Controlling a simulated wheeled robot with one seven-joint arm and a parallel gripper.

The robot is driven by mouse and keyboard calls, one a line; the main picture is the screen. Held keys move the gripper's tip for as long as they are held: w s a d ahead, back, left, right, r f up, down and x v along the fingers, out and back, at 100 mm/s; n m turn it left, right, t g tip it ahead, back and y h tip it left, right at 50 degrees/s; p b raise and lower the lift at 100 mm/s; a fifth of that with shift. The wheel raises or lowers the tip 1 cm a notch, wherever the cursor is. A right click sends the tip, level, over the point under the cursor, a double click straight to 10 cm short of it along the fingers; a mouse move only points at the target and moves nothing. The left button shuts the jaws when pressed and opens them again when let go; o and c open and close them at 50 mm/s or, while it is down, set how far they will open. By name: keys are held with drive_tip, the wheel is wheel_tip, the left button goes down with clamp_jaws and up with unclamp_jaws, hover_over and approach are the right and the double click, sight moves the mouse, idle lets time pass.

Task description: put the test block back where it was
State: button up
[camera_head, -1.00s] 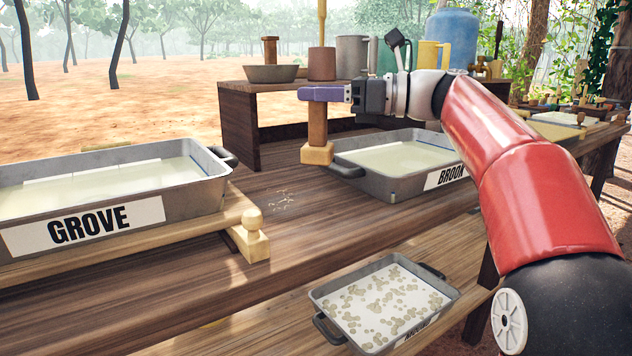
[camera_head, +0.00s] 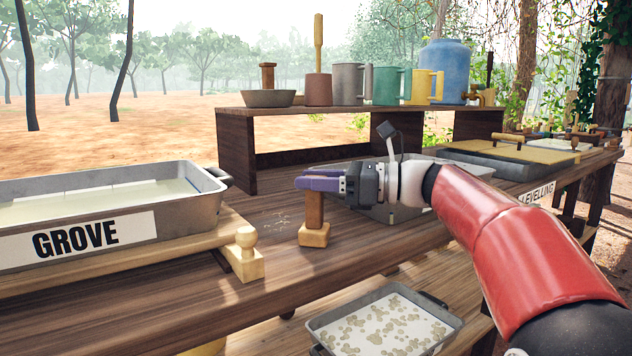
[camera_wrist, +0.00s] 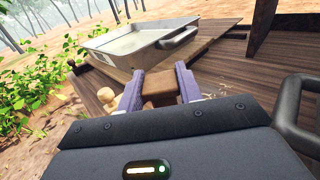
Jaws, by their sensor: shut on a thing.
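The test block appears to be a wooden block (camera_head: 314,235) with an upright handle. My gripper (camera_head: 318,182) has purple fingers shut on the handle's top, over the bench to the right of the GROVE tray (camera_head: 180,215). The block looks upright and very low; I cannot tell whether its base touches the bench (camera_head: 215,310). In the wrist view, the brown handle top (camera_wrist: 160,86) sits between the purple fingers (camera_wrist: 160,90); its base is hidden there.
Another grey tray (camera_head: 375,214) stands behind my gripper, largely hidden. The GROVE tray rests on pale rails ending in a knobbed post (camera_head: 247,250). A spotted tray (camera_head: 375,330) is lower in front. A shelf (camera_head: 237,150) with mugs stands behind. Pale marks (camera_head: 278,222) lie left of the block.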

drive_tip(key=o, duration=1)
drive_tip(key=shift+f, duration=0.1)
drive_tip(key=shift+d, duration=0.1)
drive_tip(key=s+d+p, duration=0.1)
drive_tip(key=s+d, duration=0.1)
drive_tip(key=d, duration=0.9)
drive_tip(key=shift+s+d, duration=0.15)
drive_tip(key=shift+d, duration=0.15)
